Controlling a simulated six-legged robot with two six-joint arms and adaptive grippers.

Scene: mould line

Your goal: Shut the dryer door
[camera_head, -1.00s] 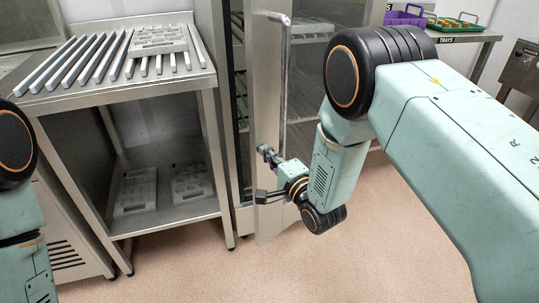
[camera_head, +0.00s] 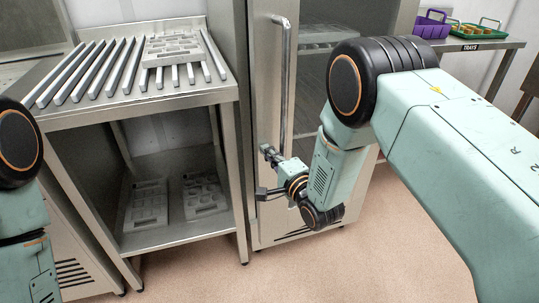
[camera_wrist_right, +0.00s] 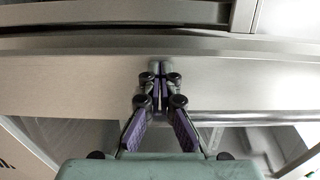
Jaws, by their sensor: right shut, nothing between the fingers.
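The dryer door (camera_head: 265,90) is a tall steel-framed door with a glass pane and a long vertical bar handle (camera_head: 284,80). It stands flush or nearly flush with the cabinet front; I cannot tell whether it is fully seated. My right gripper (camera_head: 268,152) is shut and empty, at the door's left stile beside the lower end of the handle. In the right wrist view the closed fingertips (camera_wrist_right: 160,68) are against or just in front of the steel door face (camera_wrist_right: 80,80). My left gripper is out of view; only part of my left arm shows.
A steel rack table (camera_head: 135,98) with slats and a grey mould (camera_head: 173,47) stands left of the dryer. More moulds (camera_head: 147,205) lie on its lower shelf. A tray table (camera_head: 487,44) with a purple basket (camera_head: 432,25) stands at the right. The floor in front is clear.

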